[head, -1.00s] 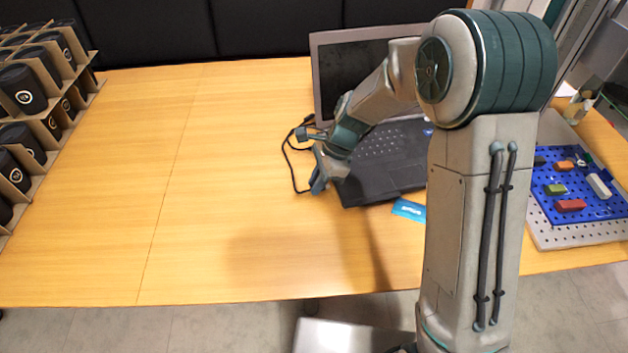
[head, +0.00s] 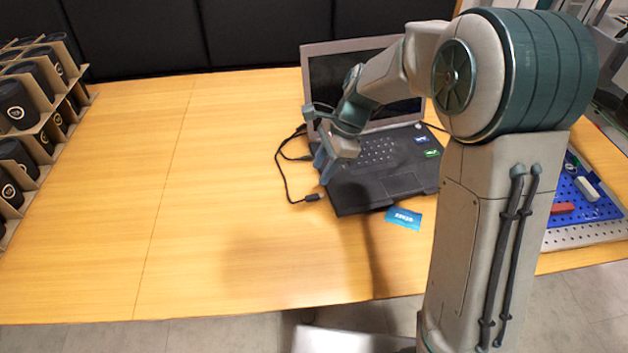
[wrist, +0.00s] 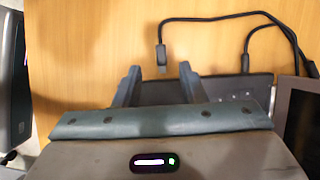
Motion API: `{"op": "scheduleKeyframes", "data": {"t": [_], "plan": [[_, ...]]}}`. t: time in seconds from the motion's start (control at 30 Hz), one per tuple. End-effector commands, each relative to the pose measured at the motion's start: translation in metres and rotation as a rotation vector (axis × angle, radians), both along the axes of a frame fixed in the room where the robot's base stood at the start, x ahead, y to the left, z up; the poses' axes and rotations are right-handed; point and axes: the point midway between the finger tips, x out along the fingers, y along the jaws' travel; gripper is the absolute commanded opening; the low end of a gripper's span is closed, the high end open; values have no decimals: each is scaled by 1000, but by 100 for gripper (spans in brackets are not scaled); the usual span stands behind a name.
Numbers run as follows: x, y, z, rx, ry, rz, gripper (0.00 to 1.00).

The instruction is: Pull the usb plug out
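The black usb plug (head: 313,197) lies on the wooden table beside the left edge of the open laptop (head: 385,190), at the end of a black cable. It is apart from the laptop. In the wrist view the plug (wrist: 162,57) shows beyond and between my fingertips. My gripper (head: 326,168) is above the laptop's left edge. In the wrist view its two fingers (wrist: 160,78) are apart, with nothing held between them. Another cable end (wrist: 245,64) meets the laptop's side farther back.
A blue card (head: 404,218) lies in front of the laptop. A blue pegboard (head: 590,205) with coloured blocks is at the right, partly hidden by my arm. A rack of black cups (head: 20,105) stands at the far left. The table's left middle is clear.

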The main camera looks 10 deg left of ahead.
Motion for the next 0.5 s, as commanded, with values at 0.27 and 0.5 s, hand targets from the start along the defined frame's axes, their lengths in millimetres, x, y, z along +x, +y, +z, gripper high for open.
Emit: {"op": "scheduleKeyframes", "data": {"t": [0.27,0.5], "plan": [[7,-16,42,1,0,-1,37],[8,-18,49,1,1,-1,37]]}}
